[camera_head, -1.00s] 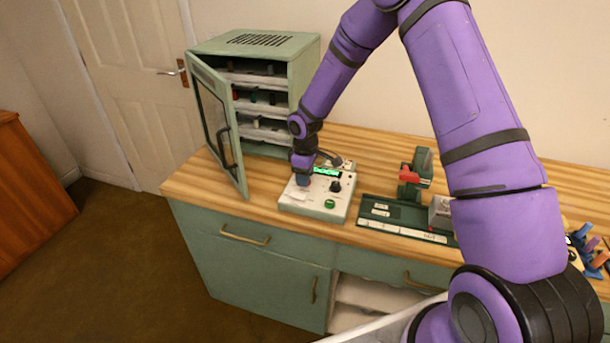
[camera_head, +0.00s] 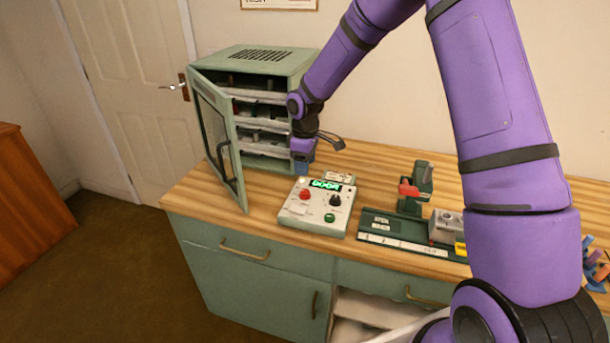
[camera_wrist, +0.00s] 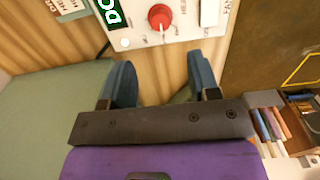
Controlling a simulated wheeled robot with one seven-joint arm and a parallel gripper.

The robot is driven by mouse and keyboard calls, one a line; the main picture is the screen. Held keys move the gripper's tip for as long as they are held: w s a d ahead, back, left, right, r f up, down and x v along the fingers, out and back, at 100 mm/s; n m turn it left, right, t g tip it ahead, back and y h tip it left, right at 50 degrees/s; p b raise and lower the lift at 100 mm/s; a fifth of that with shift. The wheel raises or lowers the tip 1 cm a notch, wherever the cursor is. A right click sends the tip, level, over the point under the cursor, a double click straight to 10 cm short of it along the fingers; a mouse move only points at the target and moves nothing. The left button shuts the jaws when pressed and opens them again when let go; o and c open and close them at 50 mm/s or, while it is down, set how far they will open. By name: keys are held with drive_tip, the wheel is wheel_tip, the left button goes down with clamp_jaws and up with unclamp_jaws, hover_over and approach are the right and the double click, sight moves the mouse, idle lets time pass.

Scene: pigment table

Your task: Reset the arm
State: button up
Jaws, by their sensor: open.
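My gripper (camera_head: 303,165) hangs in the air at the end of my purple arm, above the worktop between the open cabinet and the control box. In the wrist view my gripper (camera_wrist: 160,82) shows two blue fingers spread apart with nothing between them. The white control box (camera_head: 318,207) lies on the worktop just in front of and below my gripper. It has a lit green display, a red knob, a black knob and a green button. In the wrist view the control box (camera_wrist: 183,30) lies beyond the fingertips, apart from them.
The green cabinet (camera_head: 262,65) stands at the back left, its door (camera_head: 217,140) swung open towards the front, near my gripper. A dark green tray (camera_head: 385,229) and a red-and-green device (camera_head: 416,190) stand right of the box.

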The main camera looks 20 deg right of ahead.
drive_tip(key=shift+r, duration=0.6)
drive_tip(key=s+d+r+m+t+h, duration=0.1)
drive_tip(key=s+d+r+m, duration=0.15)
drive_tip(key=s+r, duration=0.65)
drive_tip(key=s+d+r+m+t, duration=0.1)
drive_tip(key=s+d+r+m, duration=0.15)
drive_tip(key=s+r, duration=0.65)
drive_tip(key=s+d+r+m+t, duration=0.1)
drive_tip(key=s+r+m, duration=0.2)
drive_tip(key=s, duration=0.7)
drive_tip(key=s+d+r+m+t+y, duration=0.1)
drive_tip(key=s+r+m+t, duration=0.1)
drive_tip(key=s+r, duration=0.5)
drive_tip(key=s, duration=0.2)
drive_tip(key=shift+s+m, duration=0.4)
